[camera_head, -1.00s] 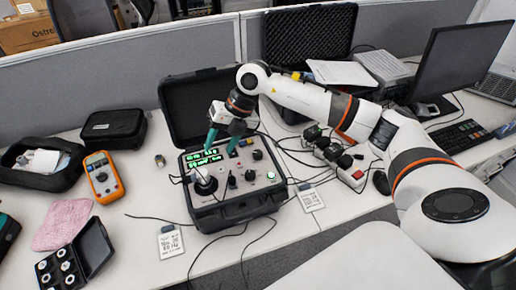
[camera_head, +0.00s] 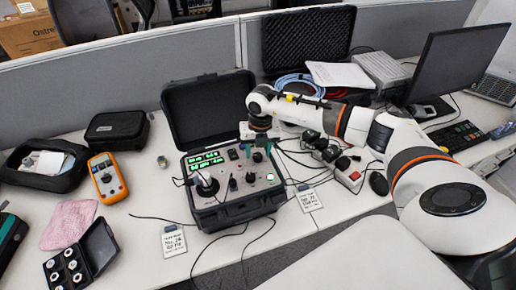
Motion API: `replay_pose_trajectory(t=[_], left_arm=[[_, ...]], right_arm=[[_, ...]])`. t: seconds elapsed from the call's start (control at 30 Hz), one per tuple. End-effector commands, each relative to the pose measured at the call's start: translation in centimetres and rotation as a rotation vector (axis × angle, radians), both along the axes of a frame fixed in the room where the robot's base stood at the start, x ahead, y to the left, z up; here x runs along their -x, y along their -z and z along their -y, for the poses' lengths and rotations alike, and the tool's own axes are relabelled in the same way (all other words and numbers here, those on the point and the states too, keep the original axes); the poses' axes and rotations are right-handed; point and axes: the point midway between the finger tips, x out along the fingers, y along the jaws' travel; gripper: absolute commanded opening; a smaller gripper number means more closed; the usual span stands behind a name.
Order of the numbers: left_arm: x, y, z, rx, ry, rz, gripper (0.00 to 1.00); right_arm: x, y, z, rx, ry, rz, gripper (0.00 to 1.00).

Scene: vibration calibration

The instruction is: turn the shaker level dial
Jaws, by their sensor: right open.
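The shaker unit is an open black case (camera_head: 237,214) on the table, with a grey control panel, green lit displays (camera_head: 206,161) and several dark knobs. One knob (camera_head: 257,157) sits at the panel's upper right, and another (camera_head: 250,177) is lower down. I cannot read which is the level dial. My right gripper (camera_head: 257,152) points down with its teal fingers apart, one on either side of the upper right knob as seen here. Whether they touch it is too small to tell. My left gripper is not in view.
A round black-and-silver device (camera_head: 205,185) stands at the panel's left. The raised case lid (camera_head: 208,108) is behind. Cables, small connector boxes (camera_head: 322,146) and a label card (camera_head: 309,200) lie to the right. An orange multimeter (camera_head: 106,178) lies left.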

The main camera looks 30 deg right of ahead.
Motion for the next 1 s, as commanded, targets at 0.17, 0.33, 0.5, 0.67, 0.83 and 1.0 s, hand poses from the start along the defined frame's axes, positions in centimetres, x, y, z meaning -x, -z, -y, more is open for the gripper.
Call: replay_pose_trajectory(t=[0.17,0.33,0.5,0.67,0.83,1.0], left_arm=[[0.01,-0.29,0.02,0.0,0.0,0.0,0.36],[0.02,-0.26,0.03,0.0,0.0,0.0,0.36],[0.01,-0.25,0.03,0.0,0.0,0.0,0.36],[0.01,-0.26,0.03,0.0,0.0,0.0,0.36],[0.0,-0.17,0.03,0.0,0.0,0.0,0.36],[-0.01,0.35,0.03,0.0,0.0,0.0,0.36]], right_arm=[[0.0,0.94,-0.05,0.0,-0.001,0.0,0.48],[-0.01,1.05,-0.07,-0.001,-0.001,0.0,0.48],[-0.01,1.02,-0.07,-0.001,-0.001,0.0,0.34],[-0.01,1.0,-0.07,-0.001,-0.001,0.0,0.07],[-0.02,1.02,-0.07,-0.001,-0.006,0.001,0.04],[-0.03,1.13,-0.07,-0.001,-0.044,0.001,0.04]])
